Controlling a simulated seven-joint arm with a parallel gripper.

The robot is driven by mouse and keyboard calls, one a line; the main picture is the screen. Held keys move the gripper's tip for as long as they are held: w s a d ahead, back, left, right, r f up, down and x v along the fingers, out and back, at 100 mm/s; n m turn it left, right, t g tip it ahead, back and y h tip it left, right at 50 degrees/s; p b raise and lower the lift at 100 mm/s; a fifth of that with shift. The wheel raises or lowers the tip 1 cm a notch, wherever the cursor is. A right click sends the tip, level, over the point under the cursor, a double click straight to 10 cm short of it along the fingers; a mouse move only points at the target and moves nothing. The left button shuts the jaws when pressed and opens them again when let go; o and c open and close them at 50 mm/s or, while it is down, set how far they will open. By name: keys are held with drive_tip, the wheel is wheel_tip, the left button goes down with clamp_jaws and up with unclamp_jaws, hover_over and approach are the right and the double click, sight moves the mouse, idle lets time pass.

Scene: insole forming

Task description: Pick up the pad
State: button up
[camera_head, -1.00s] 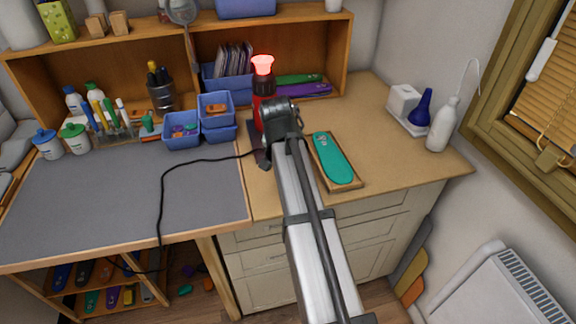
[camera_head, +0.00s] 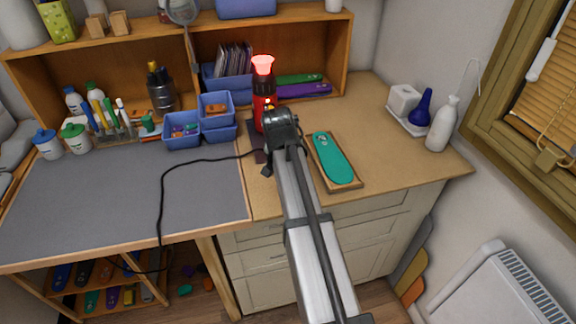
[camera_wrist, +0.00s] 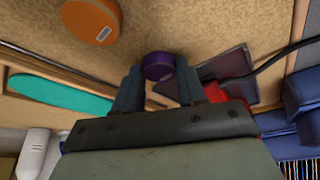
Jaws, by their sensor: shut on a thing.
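In the wrist view my gripper (camera_wrist: 158,82) is shut on a small round purple piece (camera_wrist: 158,66), which looks like the pad. The piece sits between the two fingertips. Tan counter shows beyond it; I cannot tell whether the piece touches the counter. In the head view my wrist and arm hide the fingers and the piece.
A teal insole (camera_head: 334,158) lies on a wooden board right of my arm. A red heat tool (camera_head: 264,110) stands just behind my wrist. Blue bins (camera_head: 216,108) stand left. An orange piece (camera_wrist: 91,24) and a dark flat plate (camera_wrist: 228,72) lie on the counter.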

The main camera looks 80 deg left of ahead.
drive_tip(key=c, duration=0.3)
wheel_tip(320, 180, up, 15)
drive_tip(key=w+a, duration=0.2)
drive_tip(key=s+a+r+n+g, duration=0.1)
drive_tip(key=a+r+n, duration=0.2)
drive_tip(key=r, duration=0.2)
drive_tip(key=s+a+r+n+g, duration=0.1)
drive_tip(key=s+a+r+n, duration=0.1)
drive_tip(key=r, duration=0.3)
drive_tip(key=s+a+r+n+g, duration=0.1)
drive_tip(key=a+r+n, duration=0.3)
drive_tip(key=r, duration=0.1)
drive_tip(key=shift+s+a+g, duration=0.15)
drive_tip(key=shift+s+g, duration=0.05)
drive_tip(key=shift+g, duration=0.1)
